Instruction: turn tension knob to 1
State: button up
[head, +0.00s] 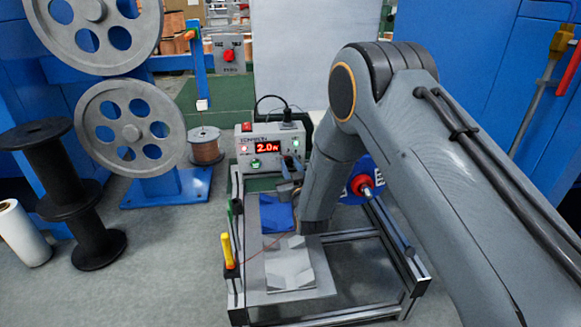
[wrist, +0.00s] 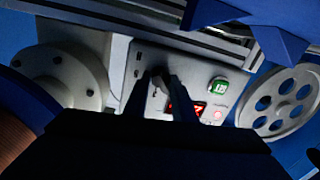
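The tension control box (head: 268,145) is a light grey unit at the back of the bench frame in the head view. Its red display (head: 268,148) reads about 2.0 N. In the wrist view the box (wrist: 140,62) appears upside down, with the display (wrist: 186,107) partly behind a finger. My gripper (head: 292,168) is at the right side of the box's front. In the wrist view its dark fingers (wrist: 160,78) reach to the panel, around or against a dark shape where the knob seems to be. The knob is mostly hidden, and I cannot tell whether the fingers grip it.
A green button (wrist: 218,87) sits beside the display. A copper spool (head: 206,148) and large grey pulleys (head: 130,128) stand to the left. A yellow-handled tool (head: 227,250) is at the frame's left edge. A red knob (head: 362,184) is right of my arm.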

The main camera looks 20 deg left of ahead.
jog(key=shift+c, duration=1.1)
jog(key=shift+o, duration=0.2)
jog(key=shift+n+p, duration=0.4)
jog(key=shift+p, duration=0.2)
jog(key=n+p, duration=0.2)
jog(key=p, duration=0.1)
jog(key=shift+s+r+n, duration=0.1)
jog(key=shift+r+n, duration=0.05)
jog(key=shift+n, duration=0.15)
jog(key=n+p, duration=0.4)
jog(key=shift+h, duration=0.3)
jog(key=shift+f, duration=0.2)
jog(key=o, duration=1)
jog(key=shift+o, duration=0.2)
jog(key=p+v, duration=0.4)
jog(key=v, duration=0.3)
jog(key=shift+s+d, duration=0.2)
jog(key=shift+s, duration=0.1)
